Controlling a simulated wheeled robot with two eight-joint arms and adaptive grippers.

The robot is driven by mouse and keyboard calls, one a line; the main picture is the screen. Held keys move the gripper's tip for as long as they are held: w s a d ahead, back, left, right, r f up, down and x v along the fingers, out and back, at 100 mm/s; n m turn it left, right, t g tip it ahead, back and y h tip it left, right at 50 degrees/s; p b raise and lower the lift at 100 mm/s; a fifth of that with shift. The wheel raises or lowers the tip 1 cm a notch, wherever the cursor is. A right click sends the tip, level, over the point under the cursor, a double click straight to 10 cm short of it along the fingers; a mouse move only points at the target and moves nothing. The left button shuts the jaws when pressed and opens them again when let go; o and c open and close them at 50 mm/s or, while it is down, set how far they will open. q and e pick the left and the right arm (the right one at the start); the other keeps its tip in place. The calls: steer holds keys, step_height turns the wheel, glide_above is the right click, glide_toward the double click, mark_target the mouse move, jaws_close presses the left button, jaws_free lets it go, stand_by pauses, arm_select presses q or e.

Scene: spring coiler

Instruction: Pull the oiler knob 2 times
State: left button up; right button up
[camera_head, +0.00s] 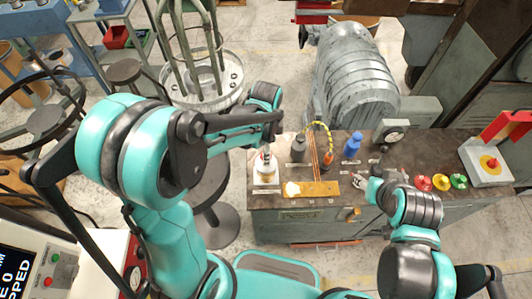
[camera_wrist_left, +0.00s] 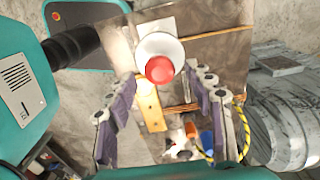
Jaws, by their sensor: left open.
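The oiler is a white, rounded container (camera_head: 264,176) with a red knob (camera_head: 266,157) on top, at the left end of the bench. My left gripper (camera_head: 268,143) is above the oiler. In the left wrist view, my left gripper (camera_wrist_left: 164,82) has its fingers spread wide, one on each side of the knob, with nothing between them visibly touched. My right gripper (camera_head: 360,180) is low over the right part of the bench, too small to read.
The bench (camera_head: 290,215) also carries a brass plate (camera_head: 318,188), a dark bottle (camera_head: 299,148), a blue bottle (camera_head: 352,145) and an orange-tipped item (camera_head: 327,161). Coloured buttons (camera_head: 441,182) and a red-handled device (camera_head: 487,160) are at right. A grey motor (camera_head: 355,80) stands behind.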

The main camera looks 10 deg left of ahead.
arm_select(q)
steer(key=shift+f, duration=0.6)
steer(key=shift+c, duration=0.3)
